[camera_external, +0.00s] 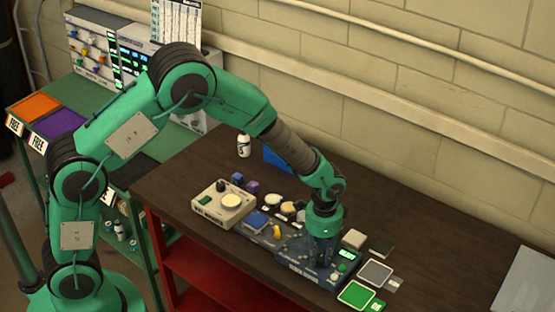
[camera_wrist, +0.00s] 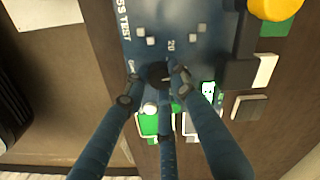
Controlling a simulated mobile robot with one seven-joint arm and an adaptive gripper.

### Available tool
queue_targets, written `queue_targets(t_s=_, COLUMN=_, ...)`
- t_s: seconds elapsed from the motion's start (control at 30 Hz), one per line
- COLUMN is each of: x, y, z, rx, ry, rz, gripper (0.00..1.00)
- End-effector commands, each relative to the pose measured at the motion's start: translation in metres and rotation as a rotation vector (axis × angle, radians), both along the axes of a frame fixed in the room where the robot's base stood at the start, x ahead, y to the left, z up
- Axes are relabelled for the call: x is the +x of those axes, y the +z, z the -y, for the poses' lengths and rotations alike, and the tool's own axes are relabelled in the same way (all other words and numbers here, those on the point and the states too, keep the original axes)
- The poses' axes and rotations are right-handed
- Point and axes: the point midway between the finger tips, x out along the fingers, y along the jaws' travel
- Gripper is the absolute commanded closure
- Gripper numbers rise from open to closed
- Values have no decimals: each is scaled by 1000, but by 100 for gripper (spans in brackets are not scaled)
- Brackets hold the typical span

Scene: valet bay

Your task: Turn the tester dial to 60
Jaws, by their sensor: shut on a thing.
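The tester is a dark blue unit (camera_external: 293,266) on the dark wooden table, with a small lit green display (camera_external: 346,254). In the wrist view its blue face (camera_wrist: 190,20) carries pale printing, including a "20", and small light squares. The dial (camera_wrist: 160,73) is a small dark round knob below the "20", partly covered by my fingers; I cannot read its setting. My gripper (camera_wrist: 158,82) has its fingers closed around the dial. In the external view my gripper (camera_external: 319,250) points down onto the tester, and the dial is hidden behind it.
A beige device (camera_external: 221,206) with a round white top stands left of the tester. Small pucks and a yellow piece (camera_external: 277,232) lie between. Grey and green squares (camera_external: 355,294) lie at the right. A white bottle (camera_external: 244,147) stands behind. The table's right part is mostly clear.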

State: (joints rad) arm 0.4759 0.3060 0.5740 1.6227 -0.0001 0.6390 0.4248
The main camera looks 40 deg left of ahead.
Motion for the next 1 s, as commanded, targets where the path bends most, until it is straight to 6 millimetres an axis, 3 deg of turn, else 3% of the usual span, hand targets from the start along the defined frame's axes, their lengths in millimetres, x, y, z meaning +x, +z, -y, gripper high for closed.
queue_targets(t_s=0.3, x=0, y=0, z=0, rx=0, ry=-129, rz=0, gripper=100)
queue_targets(t_s=0.77, x=0, y=0, z=0, rx=0, ry=-148, rz=1, gripper=100)
queue_targets(t_s=0.8, x=0, y=0, z=0, rx=0, ry=-147, rz=1, gripper=71)
queue_targets(t_s=0.9, x=0, y=0, z=0, rx=-1, ry=-147, rz=1, gripper=56)
queue_targets(t_s=1.0, x=0, y=0, z=0, rx=0, ry=-147, rz=0, gripper=56)
